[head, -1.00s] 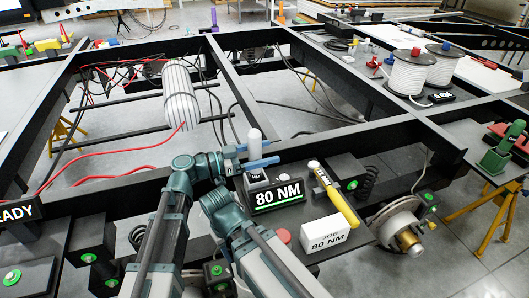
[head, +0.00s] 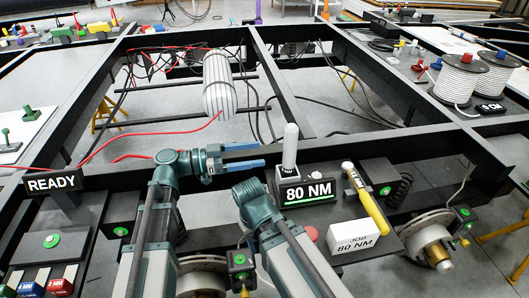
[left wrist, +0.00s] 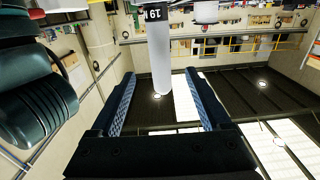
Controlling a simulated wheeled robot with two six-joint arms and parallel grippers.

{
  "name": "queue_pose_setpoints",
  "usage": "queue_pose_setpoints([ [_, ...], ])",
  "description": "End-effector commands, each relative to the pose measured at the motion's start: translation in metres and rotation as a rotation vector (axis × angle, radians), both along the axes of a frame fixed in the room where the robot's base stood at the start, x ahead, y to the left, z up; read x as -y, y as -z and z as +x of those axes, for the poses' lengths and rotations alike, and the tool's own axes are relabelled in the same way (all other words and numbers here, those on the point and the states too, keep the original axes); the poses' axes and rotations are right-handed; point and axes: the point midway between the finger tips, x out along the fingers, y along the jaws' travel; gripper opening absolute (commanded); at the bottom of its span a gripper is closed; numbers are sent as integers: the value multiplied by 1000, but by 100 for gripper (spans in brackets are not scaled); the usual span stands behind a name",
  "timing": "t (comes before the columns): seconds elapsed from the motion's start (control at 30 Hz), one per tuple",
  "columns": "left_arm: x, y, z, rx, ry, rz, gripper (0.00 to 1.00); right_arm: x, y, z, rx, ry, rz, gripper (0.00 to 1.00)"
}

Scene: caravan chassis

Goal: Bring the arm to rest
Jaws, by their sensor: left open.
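My left gripper (head: 262,156) is open and empty in the head view, its blue fingers pointing right. In the left wrist view the two ridged fingers (left wrist: 160,102) stand wide apart. A pale cylinder (left wrist: 159,50) with a small black label shows beyond and between them; I see no contact. My right gripper is not in view.
A yellow-handled tool (head: 367,198) and a white JOB 80 NM block (head: 353,235) lie right of the display. Black chassis rails (head: 275,85) surround the gripper. A striped roll (head: 217,85) and red cable lie behind. The READY sign (head: 53,184) is at left.

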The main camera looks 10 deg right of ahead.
Motion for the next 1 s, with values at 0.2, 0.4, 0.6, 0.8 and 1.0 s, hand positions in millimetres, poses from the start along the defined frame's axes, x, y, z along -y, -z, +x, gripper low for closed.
queue_pose_setpoints([
  [0.2, -4, 0, 0, 0, 1, 0, 80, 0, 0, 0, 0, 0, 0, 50],
  [0.4, -3, 0, 0, 0, 1, 0, 80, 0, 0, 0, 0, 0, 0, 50],
  [0.6, -3, 0, 0, 0, 1, 0, 80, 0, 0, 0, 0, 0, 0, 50],
  [0.8, -6, 29, -9, -127, -10, 126, 80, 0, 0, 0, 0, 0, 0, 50],
  [1.0, -38, 116, -33, -529, -164, 522, 80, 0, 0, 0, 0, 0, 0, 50],
])
